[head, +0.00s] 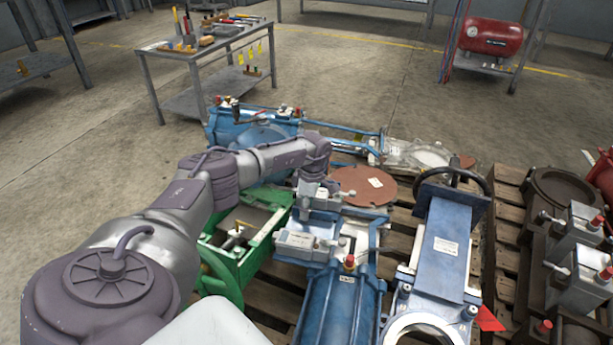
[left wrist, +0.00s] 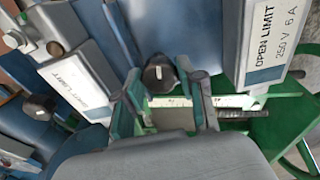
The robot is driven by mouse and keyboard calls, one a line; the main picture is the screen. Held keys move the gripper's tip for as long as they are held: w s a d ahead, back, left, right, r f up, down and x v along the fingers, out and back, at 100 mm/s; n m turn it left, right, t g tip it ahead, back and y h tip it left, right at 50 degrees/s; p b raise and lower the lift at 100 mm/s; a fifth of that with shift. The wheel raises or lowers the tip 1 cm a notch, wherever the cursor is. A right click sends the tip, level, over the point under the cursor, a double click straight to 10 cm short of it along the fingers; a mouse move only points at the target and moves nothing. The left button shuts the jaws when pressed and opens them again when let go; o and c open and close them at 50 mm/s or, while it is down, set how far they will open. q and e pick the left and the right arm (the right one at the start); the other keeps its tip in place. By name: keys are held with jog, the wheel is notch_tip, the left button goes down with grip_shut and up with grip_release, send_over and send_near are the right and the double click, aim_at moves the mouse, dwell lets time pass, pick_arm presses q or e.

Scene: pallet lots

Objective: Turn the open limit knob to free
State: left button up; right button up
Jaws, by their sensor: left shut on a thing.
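In the left wrist view a black knob (left wrist: 158,73) with a pale mark sits between the fingers of my left gripper (left wrist: 165,88), which is shut on it. A grey box with the label OPEN LIMIT 250 V 6 A (left wrist: 272,45) is to its right. A second grey box with a partly readable LIMIT label (left wrist: 76,82) is at left, with another black knob (left wrist: 40,106) beside it. In the head view my left gripper (head: 312,188) points down at the blue actuator (head: 338,300) and hides the held knob. My right gripper is not in view.
Green equipment (head: 243,255) stands close on the left of the actuator. A blue gate valve (head: 445,240) with a dark handwheel is on the right. A brown disc (head: 363,186) lies behind on the pallet. A tool cart (head: 205,55) stands farther back, with open floor around it.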

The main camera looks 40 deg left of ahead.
pick_arm(q)
jog(key=n+p, duration=0.1)
jog(key=n, duration=0.4)
jog(key=shift+r+n, duration=0.1)
jog(key=shift+n, duration=0.2)
jog(key=n+p, duration=0.1)
jog(key=n, duration=0.3)
jog(key=shift+a+n+g, duration=0.1)
jog(key=shift+n+g, duration=0.2)
jog(key=n, duration=0.5)
jog(key=shift+h+p, duration=0.35)
jog(key=shift+h, duration=0.05)
jog(key=shift+n+h+p, duration=0.3)
jog(key=shift+n, duration=2.2)
jog(key=o, duration=1.1)
jog(key=r, duration=0.4)
jog(key=w+r, duration=0.1)
jog(key=r, duration=0.2)
jog(key=a+r, duration=0.1)
jog(key=r, duration=0.3)
jog(key=shift+w+r, duration=0.35)
jog(key=shift+w, duration=0.05)
